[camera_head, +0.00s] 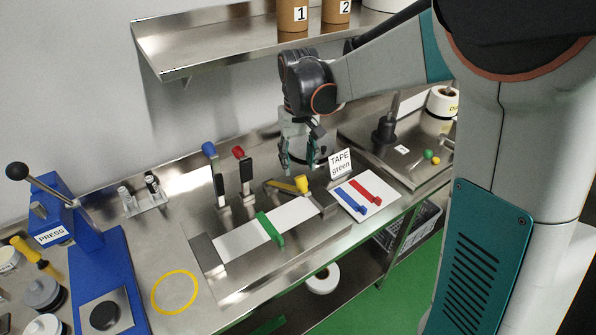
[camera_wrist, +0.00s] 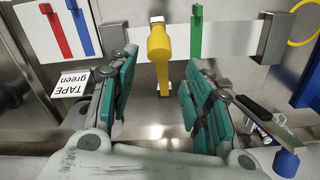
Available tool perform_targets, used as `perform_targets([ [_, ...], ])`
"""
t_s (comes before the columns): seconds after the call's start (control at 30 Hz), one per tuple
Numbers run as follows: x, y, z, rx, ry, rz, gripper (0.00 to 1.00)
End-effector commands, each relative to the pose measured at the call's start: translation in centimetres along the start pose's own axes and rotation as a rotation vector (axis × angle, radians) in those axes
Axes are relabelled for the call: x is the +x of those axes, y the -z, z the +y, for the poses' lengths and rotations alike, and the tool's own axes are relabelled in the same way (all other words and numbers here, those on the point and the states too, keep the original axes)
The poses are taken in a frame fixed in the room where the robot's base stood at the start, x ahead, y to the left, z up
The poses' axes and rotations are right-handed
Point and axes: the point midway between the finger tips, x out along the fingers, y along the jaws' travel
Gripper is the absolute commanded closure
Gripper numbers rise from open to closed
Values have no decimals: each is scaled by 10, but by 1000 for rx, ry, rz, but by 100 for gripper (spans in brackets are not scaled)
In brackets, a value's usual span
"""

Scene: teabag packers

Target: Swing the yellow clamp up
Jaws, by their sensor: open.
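The yellow clamp (camera_head: 301,184) lies low, its yellow knob end by the white strip (camera_head: 240,238) near the strip's right end. In the wrist view the yellow clamp (camera_wrist: 160,55) sits between and beyond my fingers, with its end reaching down to the picture's middle. My gripper (camera_head: 303,166) is just above and behind the yellow knob in the head view. In the wrist view my gripper (camera_wrist: 160,90) is open, with a finger on each side of the clamp and nothing held. I cannot tell whether either finger touches it.
The red-knobbed clamp (camera_head: 239,153) and blue-knobbed clamp (camera_head: 209,149) stand upright to the left. A green piece (camera_head: 269,228) lies across the white strip. A "TAPE green" sign (camera_head: 341,163) and a white card with red and blue strips (camera_head: 352,208) are to the right.

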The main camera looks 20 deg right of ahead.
Motion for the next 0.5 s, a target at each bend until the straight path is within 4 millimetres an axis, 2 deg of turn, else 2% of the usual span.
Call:
perform_targets([
  [0.03,-12,-1,0,0,0,0,55],
  [0.2,-42,0,-1,-1,1,1,55],
  [0.33,-56,0,-1,-1,1,1,55],
  [0.5,-64,0,-1,-1,1,1,55],
])
